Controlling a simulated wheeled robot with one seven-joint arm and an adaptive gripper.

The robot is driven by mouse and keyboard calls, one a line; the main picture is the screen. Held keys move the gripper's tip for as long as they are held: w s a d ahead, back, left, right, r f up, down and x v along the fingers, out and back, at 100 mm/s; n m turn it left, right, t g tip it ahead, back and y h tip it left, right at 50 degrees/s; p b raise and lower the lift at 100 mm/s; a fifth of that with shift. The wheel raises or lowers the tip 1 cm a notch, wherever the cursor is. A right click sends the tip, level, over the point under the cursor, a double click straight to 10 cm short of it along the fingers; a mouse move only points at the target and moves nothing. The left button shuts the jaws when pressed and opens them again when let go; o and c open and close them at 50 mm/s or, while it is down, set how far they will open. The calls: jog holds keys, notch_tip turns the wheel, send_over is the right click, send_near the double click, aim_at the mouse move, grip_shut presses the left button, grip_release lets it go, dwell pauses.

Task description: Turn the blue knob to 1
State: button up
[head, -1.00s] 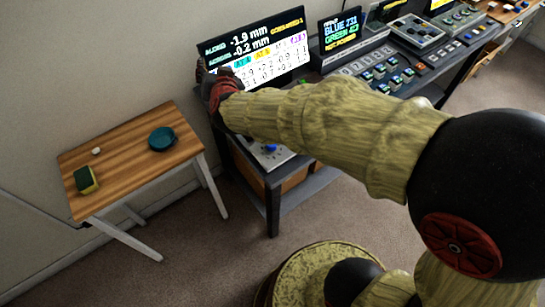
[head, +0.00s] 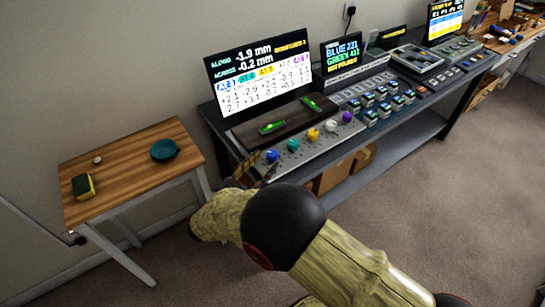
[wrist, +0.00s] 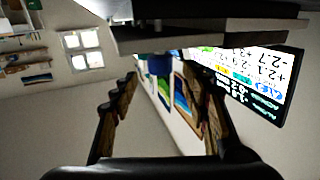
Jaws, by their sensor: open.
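The blue knob (head: 272,156) is the leftmost in a row of coloured knobs on the sloping grey panel (head: 290,160). Which mark it points to is too small to read. In the wrist view, which is upside down, the blue knob (wrist: 160,66) hangs from the panel edge, between and just beyond the fingertips. My gripper (wrist: 160,80) is open, with one finger on either side of the knob's line; no contact shows. In the head view my gripper (head: 250,167) is partly hidden at the panel's left front corner. The display (head: 260,75) reads along -1.9 mm, across -0.2 mm.
Teal (head: 293,144), yellow (head: 313,134), white (head: 330,125) and purple (head: 347,117) knobs stand to the right. A wooden side table (head: 125,165) with a sponge (head: 83,186) and teal dish (head: 164,150) stands left.

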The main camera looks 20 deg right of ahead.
aim_at(270, 157)
jog(key=shift+b+x, duration=0.85)
jog(key=shift+x, duration=1.85)
jog(key=c, duration=0.3)
jog(key=c, duration=0.8)
jog(key=shift+c, duration=0.3)
jog(key=shift+r+n+t+y+p, duration=0.1)
jog(key=shift+n+t+y+p, duration=0.25)
jog(key=shift+p, duration=0.25)
